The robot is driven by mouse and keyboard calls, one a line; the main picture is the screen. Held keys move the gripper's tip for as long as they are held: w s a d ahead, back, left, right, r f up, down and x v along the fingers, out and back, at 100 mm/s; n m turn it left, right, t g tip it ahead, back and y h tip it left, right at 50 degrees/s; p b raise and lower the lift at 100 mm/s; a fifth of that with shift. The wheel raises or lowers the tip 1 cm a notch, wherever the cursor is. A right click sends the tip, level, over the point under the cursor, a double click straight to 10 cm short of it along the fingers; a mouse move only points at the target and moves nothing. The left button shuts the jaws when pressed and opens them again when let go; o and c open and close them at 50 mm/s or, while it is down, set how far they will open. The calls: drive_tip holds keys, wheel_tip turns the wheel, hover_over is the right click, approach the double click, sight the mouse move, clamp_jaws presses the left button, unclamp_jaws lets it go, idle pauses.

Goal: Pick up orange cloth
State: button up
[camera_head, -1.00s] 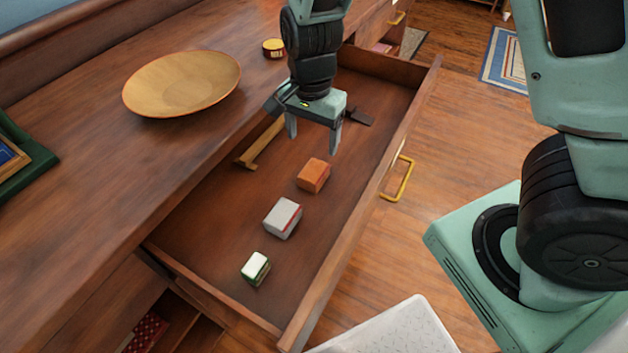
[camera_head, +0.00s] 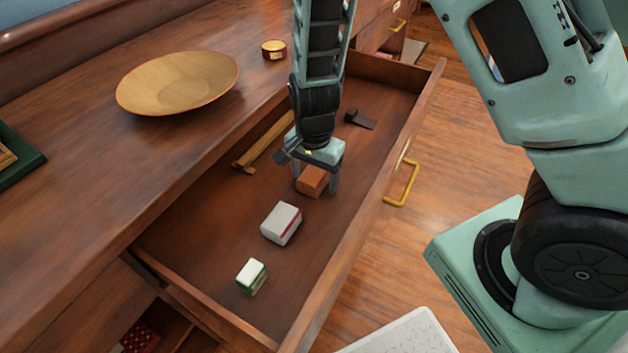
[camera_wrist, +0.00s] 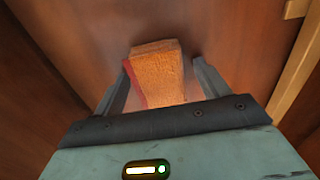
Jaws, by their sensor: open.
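The orange cloth (camera_head: 312,181) is a small folded block lying on the floor of the open drawer. It also shows in the wrist view (camera_wrist: 158,75), with a red strip along its left side. My gripper (camera_head: 317,184) is lowered over the cloth, pointing down, with its jaws open. In the wrist view one finger stands on each side of the cloth, and the near part of the cloth is hidden by the gripper body. I cannot tell whether the fingers touch it.
The drawer (camera_head: 215,235) also holds a grey-white block (camera_head: 281,223), a green and white block (camera_head: 251,276), a hammer-like tool (camera_head: 262,143) and a dark piece (camera_head: 360,119). The drawer front has a gold handle (camera_head: 403,184). A wooden bowl (camera_head: 178,83) sits on the top.

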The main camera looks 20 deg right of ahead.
sight(314, 174)
drive_tip(key=shift+c, duration=0.3)
drive_tip(key=c, duration=1)
wheel_tip(314, 174, up, 10)
drive_tip(key=p, duration=0.3)
drive_tip(key=shift+r, duration=0.1)
drive_tip(key=shift+o, duration=0.4)
